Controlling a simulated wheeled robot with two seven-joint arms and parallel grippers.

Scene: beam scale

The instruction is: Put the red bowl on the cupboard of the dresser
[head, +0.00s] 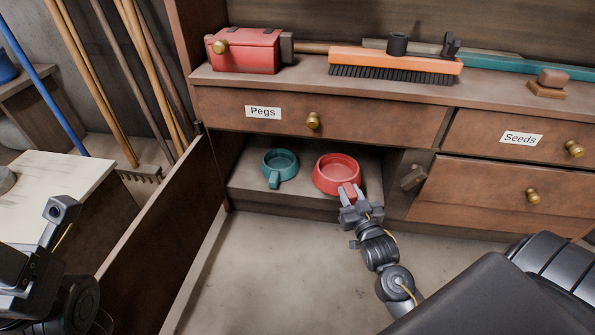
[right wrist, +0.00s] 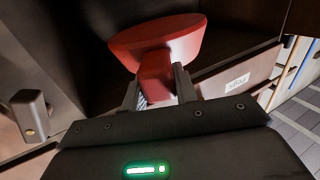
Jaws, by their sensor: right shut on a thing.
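The red bowl (head: 339,173) is in the open cupboard of the dresser (head: 255,198), at the right of its floor, with its handle toward me. It also shows in the right wrist view (right wrist: 160,38). My right gripper (head: 357,196) is shut on the bowl's handle (right wrist: 155,75), at the cupboard's front edge. I cannot tell whether the bowl rests on the floor or hangs just above it. My left gripper (head: 58,212) is at the left edge of the head view, away from the bowl; its jaw state does not show clearly.
A teal bowl (head: 280,165) with a handle stands left of the red bowl. The cupboard door (head: 165,235) is swung open at the left. Drawers labelled Pegs (head: 360,120) and Seeds (head: 510,142) are shut. A red box (head: 245,52) and an orange brush (head: 395,60) lie on top.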

